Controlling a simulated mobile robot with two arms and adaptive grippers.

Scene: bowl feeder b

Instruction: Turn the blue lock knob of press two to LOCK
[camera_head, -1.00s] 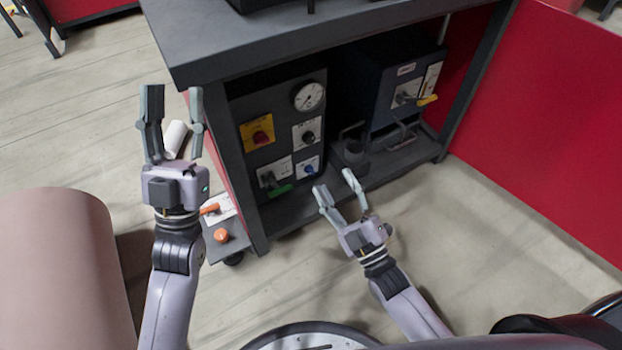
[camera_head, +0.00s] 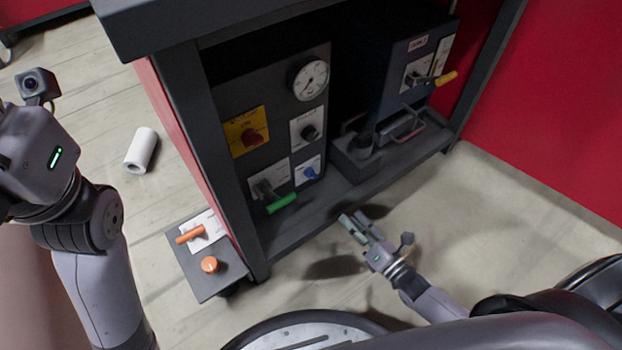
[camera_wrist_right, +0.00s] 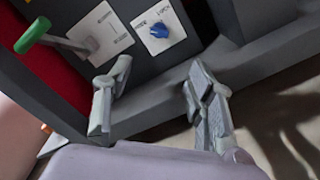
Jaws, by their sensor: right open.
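The blue knob (camera_head: 311,173) sits on a white plate low on the right of the dark control panel (camera_head: 233,178). The knob also shows at the top of the right wrist view (camera_wrist_right: 159,30); lettering is on its plate, too small to read surely, and I cannot tell its setting. My right gripper (camera_head: 352,217) is open and empty, below and in front of the panel, apart from the knob. Its two fingers (camera_wrist_right: 158,75) lie on either side below the knob in the wrist view. My left gripper (camera_head: 35,150) is at the left edge, its fingers out of sight.
A green-handled lever (camera_head: 282,203) is left of the knob; a black knob (camera_head: 310,132) is above. A red knob (camera_head: 252,137) and gauge (camera_head: 309,80) share the panel. The bench's lower shelf (camera_head: 345,200) juts below. An orange-knobbed box (camera_head: 207,288) stands left.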

